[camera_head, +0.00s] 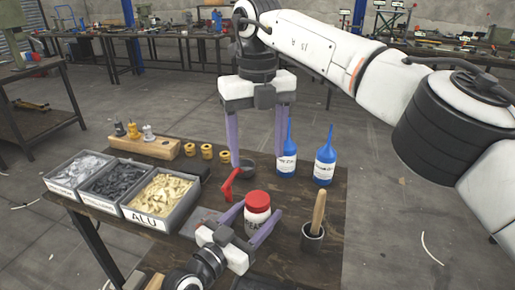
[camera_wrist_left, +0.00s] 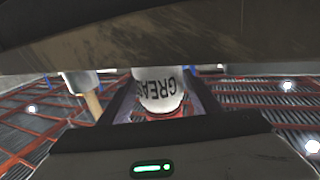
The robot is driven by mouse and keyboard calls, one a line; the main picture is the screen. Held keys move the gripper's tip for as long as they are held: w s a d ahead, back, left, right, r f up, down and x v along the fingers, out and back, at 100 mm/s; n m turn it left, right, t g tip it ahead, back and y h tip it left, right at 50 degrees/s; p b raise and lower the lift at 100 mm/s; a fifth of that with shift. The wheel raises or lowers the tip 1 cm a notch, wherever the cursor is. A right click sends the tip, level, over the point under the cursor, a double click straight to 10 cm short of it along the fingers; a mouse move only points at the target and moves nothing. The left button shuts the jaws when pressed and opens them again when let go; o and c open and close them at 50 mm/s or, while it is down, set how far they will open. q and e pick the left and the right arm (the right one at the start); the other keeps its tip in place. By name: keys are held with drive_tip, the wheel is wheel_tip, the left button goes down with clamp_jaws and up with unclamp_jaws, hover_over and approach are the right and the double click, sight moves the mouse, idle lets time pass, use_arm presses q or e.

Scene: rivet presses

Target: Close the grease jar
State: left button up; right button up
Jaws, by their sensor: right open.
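The grease jar (camera_head: 258,220) is white with dark lettering and stands upright near the front middle of the table. A red lid (camera_head: 258,200) sits on top of it; I cannot tell whether it is tight. My left gripper (camera_head: 260,211) has its purple fingers on both sides of the jar and appears shut on it. In the left wrist view the jar (camera_wrist_left: 158,88) shows upside down between the fingers, with the red lid (camera_wrist_left: 165,117) below it. My right gripper (camera_head: 257,158) is open and empty, fingers pointing down, above and behind the jar.
A red-handled tool (camera_head: 229,186) lies left of the jar, near a dark round cup (camera_head: 246,168). A dark pot (camera_head: 312,238) with a wooden handle is right. Rivet bins (camera_head: 150,215) and a wooden holder (camera_head: 160,148) are left.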

use_arm(q)
drive_tip(key=shift+o, duration=1.1)
drive_tip(key=v, duration=1)
drive_tip(key=shift+s+a, duration=0.1)
drive_tip(key=shift+s, duration=0.1)
